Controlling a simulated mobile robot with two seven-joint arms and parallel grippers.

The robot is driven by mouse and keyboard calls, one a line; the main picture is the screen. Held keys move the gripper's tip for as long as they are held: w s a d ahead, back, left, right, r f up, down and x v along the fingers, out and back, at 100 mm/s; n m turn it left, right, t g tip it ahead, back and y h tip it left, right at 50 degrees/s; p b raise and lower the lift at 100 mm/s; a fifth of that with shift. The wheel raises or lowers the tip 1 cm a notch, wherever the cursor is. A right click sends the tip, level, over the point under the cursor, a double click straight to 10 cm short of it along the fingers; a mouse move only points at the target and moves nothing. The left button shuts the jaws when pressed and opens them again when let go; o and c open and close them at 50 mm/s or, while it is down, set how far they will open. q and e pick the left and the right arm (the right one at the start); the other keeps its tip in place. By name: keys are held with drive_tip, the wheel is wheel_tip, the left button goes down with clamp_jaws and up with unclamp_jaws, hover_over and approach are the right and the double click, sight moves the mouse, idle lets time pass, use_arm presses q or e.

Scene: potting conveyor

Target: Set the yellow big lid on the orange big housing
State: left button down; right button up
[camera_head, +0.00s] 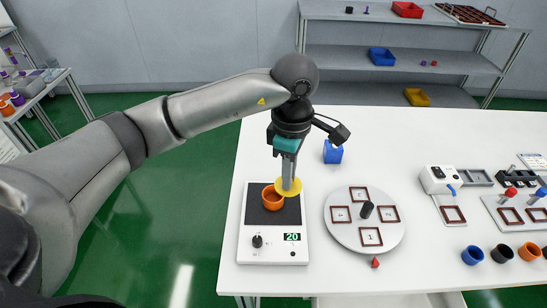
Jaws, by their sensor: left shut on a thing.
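The yellow lid (281,188) is a round disc at the fingertips of my left gripper (288,184). My left gripper is shut on it and points down. The orange housing (271,202) is an open cup standing on the dark plate of the white scale (250,247). In the picture the lid lies up and to the right of the housing's middle and overlaps its right edge. The lid seems to be above the housing, but I cannot tell how large the gap is. My right gripper is not in view.
The scale's display (292,237) reads 20. A round grey turntable (340,233) with several brown frames is to its right. A blue block (333,153) stands behind, a small red piece (375,262) in front. Blue, black and orange cups (529,252) line the right front edge.

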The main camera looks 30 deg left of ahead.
use_arm(q)
drive_tip(key=n, duration=0.1)
drive_tip(key=w+n+p, duration=0.1)
drive_tip(key=n, duration=0.2)
drive_tip(key=shift+w+a+n, duration=0.15)
drive_tip(key=shift+a+n, duration=0.25)
drive_tip(key=n, duration=0.1)
drive_tip(key=n+p, duration=0.1)
drive_tip(key=n, duration=0.1)
drive_tip(key=w+a+n+p, duration=0.1)
drive_tip(key=shift+f+n, duration=0.3)
drive_tip(key=shift+n, duration=0.1)
drive_tip(key=a+f+n+p, duration=0.1)
drive_tip(key=n, duration=0.3)
drive_tip(key=a+n+p, duration=0.1)
drive_tip(key=n, duration=0.3)
drive_tip(key=a+f+n+p, duration=0.1)
drive_tip(key=n+p, duration=0.1)
drive_tip(key=n, duration=0.2)
drive_tip(key=shift+w+a+f+n, duration=0.1)
drive_tip(key=shift+w+f+n, duration=0.2)
drive_tip(key=shift+w+f, duration=0.05)
drive_tip(key=shift+f+b, duration=1.7)
drive_tip(key=shift+f, duration=0.8)
